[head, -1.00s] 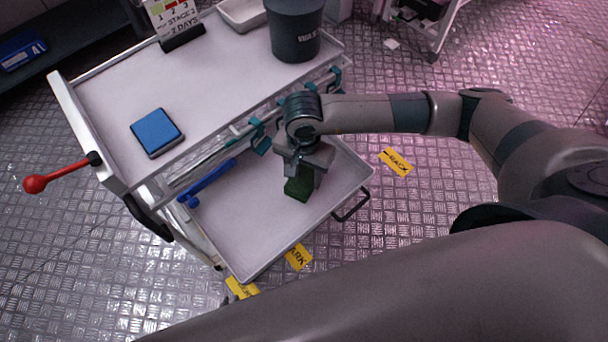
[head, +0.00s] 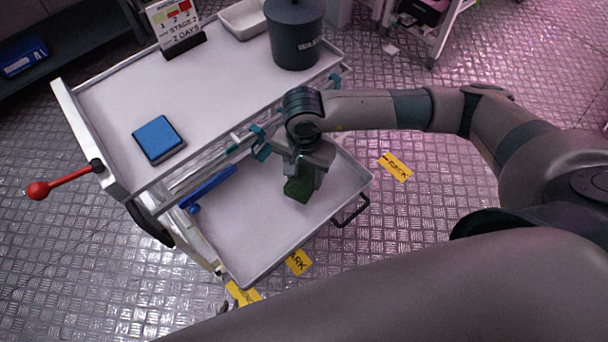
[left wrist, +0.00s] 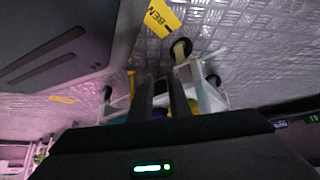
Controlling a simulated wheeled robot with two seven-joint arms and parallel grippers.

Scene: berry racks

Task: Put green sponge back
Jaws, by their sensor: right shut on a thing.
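The dark green sponge (head: 299,188) is between the fingers of my right gripper (head: 304,176), which is shut on it. They are over the right part of the white lower tray (head: 250,235) of the cart. I cannot tell whether the sponge touches the tray. My left gripper (left wrist: 162,98) shows only in the left wrist view. Its two dark fingers are apart with nothing visible held between them.
A blue-handled tool (head: 210,188) lies along the lower tray's back left edge. The top carries a dark bin (head: 296,35), a white dish (head: 243,18) and a sign (head: 175,25). A red-knobbed lever (head: 40,190) sticks out left. Yellow labels (head: 397,167) mark the floor.

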